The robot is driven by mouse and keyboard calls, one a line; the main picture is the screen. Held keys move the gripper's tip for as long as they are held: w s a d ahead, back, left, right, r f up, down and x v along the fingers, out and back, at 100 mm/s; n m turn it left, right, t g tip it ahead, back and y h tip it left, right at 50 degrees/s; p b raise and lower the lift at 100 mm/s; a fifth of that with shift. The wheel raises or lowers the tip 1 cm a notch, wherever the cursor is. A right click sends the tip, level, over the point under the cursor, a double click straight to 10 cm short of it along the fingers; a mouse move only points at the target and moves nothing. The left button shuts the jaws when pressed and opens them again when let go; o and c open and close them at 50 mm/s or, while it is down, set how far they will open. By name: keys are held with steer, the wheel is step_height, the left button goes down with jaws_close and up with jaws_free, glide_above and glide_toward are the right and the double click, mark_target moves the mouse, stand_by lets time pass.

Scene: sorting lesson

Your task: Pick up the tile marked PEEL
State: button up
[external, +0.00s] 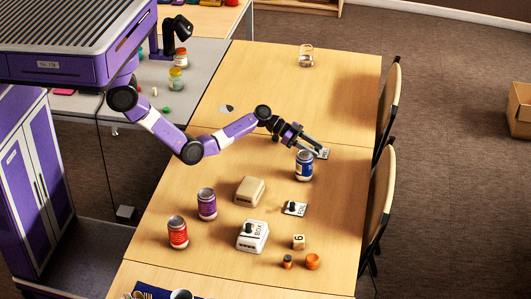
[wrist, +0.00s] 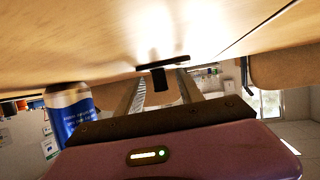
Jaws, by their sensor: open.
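A white tile (external: 323,154) with dark lettering too small to read surely lies on the wooden table beside my gripper (external: 312,145), partly hidden by it. In the wrist view a tile (wrist: 178,59) shows edge-on with a black knob (wrist: 160,80). The knob stands between my two open fingers, with a gap on each side. A second tile (external: 300,211) with a black knob lies nearer the front; its word looks like FOIL. A third, marked BOX (external: 257,229), sits on a white block.
A blue can (external: 304,167) stands close to my gripper; it also shows in the wrist view (wrist: 72,115). The table's far part is mostly clear.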

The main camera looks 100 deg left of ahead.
jaws_close()
steer(key=shift+r, duration=0.15)
